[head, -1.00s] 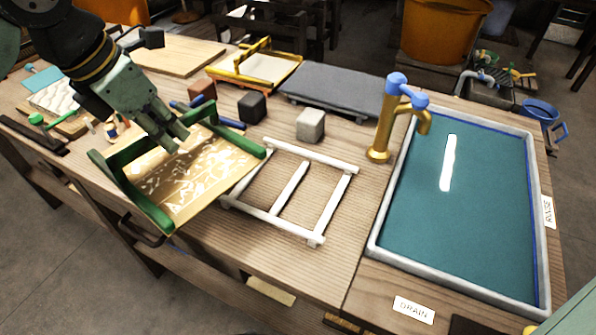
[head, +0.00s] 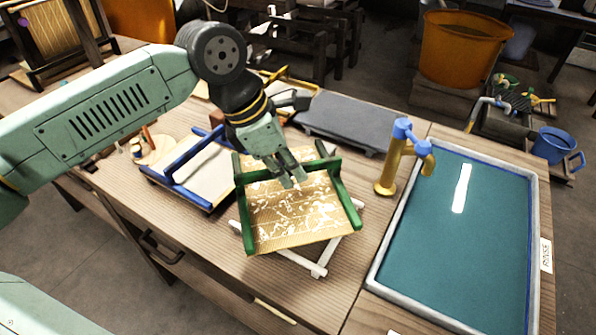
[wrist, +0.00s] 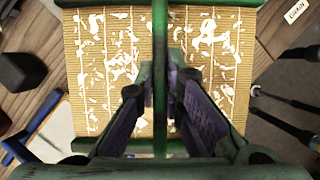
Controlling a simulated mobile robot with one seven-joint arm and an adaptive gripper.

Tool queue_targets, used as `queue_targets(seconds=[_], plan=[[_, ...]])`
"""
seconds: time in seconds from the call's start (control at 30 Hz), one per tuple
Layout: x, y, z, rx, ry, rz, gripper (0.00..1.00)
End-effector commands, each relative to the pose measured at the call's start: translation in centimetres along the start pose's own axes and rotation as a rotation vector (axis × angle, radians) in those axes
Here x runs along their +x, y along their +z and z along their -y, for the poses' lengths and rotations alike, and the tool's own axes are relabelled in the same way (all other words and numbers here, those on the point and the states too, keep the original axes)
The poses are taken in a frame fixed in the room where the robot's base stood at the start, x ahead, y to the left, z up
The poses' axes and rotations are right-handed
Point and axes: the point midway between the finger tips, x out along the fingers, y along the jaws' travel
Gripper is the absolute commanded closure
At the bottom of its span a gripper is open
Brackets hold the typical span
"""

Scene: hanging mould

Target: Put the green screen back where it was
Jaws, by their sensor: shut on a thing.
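The green screen (head: 297,218) has green side bars and a tan slatted sheet with white leafy marks. It is in my gripper (head: 290,180), above the white wooden rack (head: 318,269), and hides most of it. I cannot tell whether screen and rack touch. In the wrist view the marked sheet (wrist: 103,55) fills the middle. My gripper's fingers (wrist: 160,85) are closed in on a green bar of the screen there.
A blue-framed screen (head: 207,166) lies just left of the green one. A grey slab (head: 345,118) lies behind, and a brass tap (head: 392,165) stands at right beside the water-filled basin (head: 460,240). Bare bench (head: 215,225) shows at front left.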

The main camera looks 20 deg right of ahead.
Motion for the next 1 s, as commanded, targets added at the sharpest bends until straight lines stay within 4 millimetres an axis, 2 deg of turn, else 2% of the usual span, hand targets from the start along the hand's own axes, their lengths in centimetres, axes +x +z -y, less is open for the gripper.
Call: queue_targets(seconds=[0.2, 0.47, 1.0], plan=[[0.8, 1.8, -0.5, 0.001, -0.001, -0.002, 1.00], [3.9, 0.3, -0.5, -0.002, 0.000, 0.001, 1.00], [4.8, -0.1, -0.6, -0.002, 0.001, 0.000, 1.00]])
